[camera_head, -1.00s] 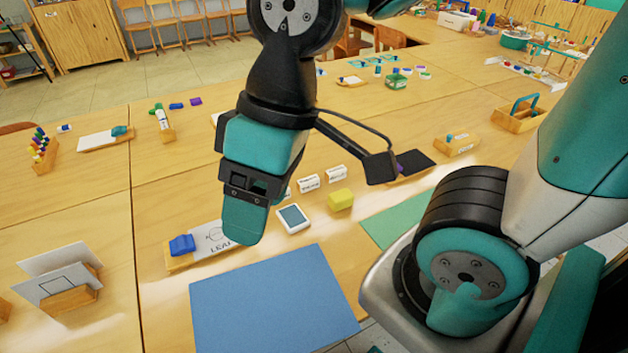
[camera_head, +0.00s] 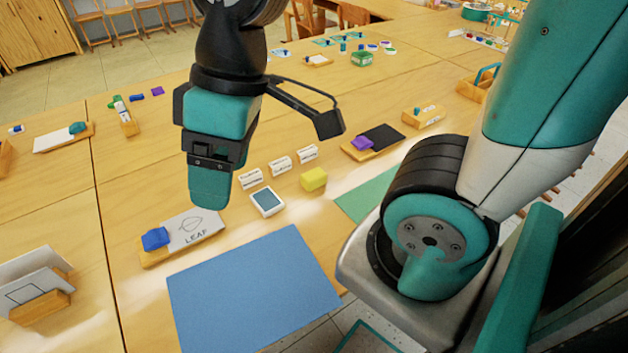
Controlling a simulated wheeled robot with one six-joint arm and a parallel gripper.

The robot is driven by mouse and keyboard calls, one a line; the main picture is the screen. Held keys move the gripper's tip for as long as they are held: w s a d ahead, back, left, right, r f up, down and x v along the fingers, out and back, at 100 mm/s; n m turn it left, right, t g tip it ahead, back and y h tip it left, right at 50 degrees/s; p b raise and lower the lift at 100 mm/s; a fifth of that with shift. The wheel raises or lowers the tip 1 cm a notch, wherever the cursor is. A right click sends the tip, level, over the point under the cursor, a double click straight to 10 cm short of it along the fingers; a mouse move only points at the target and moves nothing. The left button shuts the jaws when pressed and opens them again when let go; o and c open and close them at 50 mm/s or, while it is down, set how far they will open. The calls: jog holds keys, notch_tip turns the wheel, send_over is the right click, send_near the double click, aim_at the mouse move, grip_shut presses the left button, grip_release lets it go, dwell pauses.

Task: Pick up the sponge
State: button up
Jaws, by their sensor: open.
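A yellow block (camera_head: 314,179), which looks like the sponge, lies on the wooden table just right of a small white-framed blue pad (camera_head: 266,202). My gripper (camera_head: 209,188) is open and points down over the table, left of the yellow block and apart from it. In the picture its tip is just above the LEAF card. The finger nearer the camera hides most of the other one, and nothing shows held.
A blue mat (camera_head: 250,295) lies in front, and a green mat (camera_head: 365,196) to the right. A wooden tray with the LEAF card (camera_head: 190,229) and a blue block (camera_head: 155,239) lies left. Small white boxes (camera_head: 280,166) stand behind the yellow block.

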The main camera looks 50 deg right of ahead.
jog(key=w+d+f+n+h+b, duration=0.1)
jog(key=w+d+f+n+b, duration=0.1)
jog(key=w+d+f, duration=0.4)
jog(key=n+h+b, duration=0.3)
jog(key=n+b, duration=0.1)
jog(key=n, duration=0.1)
send_over(314, 174)
notch_tip(314, 174, down, 8)
jog(key=f, duration=0.8)
jog(key=f+b, duration=0.1)
jog(key=f, duration=0.3)
jog(key=shift+s, duration=0.3)
jog(key=f, duration=0.5)
jog(key=shift+w+f, duration=0.3)
jog(key=c, duration=1.1)
jog(key=shift+o, duration=0.2)
jog(key=shift+r, duration=0.1)
notch_tip(314, 174, up, 20)
jog(key=p, duration=0.1)
jog(key=shift+p, duration=0.4)
